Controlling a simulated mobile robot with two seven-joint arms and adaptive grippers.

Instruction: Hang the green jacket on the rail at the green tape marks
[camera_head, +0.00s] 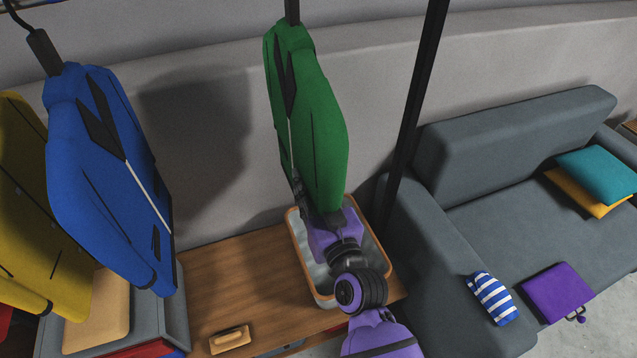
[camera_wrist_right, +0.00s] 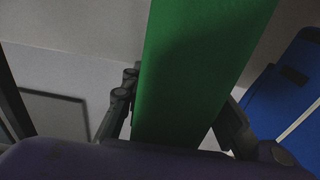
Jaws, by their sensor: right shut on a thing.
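The green jacket (camera_head: 310,120) hangs upright in the middle of the head view, with a black hanger piece (camera_head: 292,12) at its top running out of frame. My right gripper (camera_head: 308,205) is at the jacket's lower end, shut on it. In the right wrist view the green jacket (camera_wrist_right: 195,75) passes between the two dark fingers of the right gripper (camera_wrist_right: 180,115). The green tape marks and the hanger's upper end are out of view, so I cannot tell whether it touches the rail. My left gripper is not in view.
A blue jacket (camera_head: 105,170) and a yellow jacket (camera_head: 35,210) hang at left. Below are a wooden bench (camera_head: 215,280) with a brush (camera_head: 230,340) and a wood-rimmed bin (camera_head: 383,262). A black post (camera_head: 415,100) stands right of the green jacket, before a grey sofa (camera_head: 520,220).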

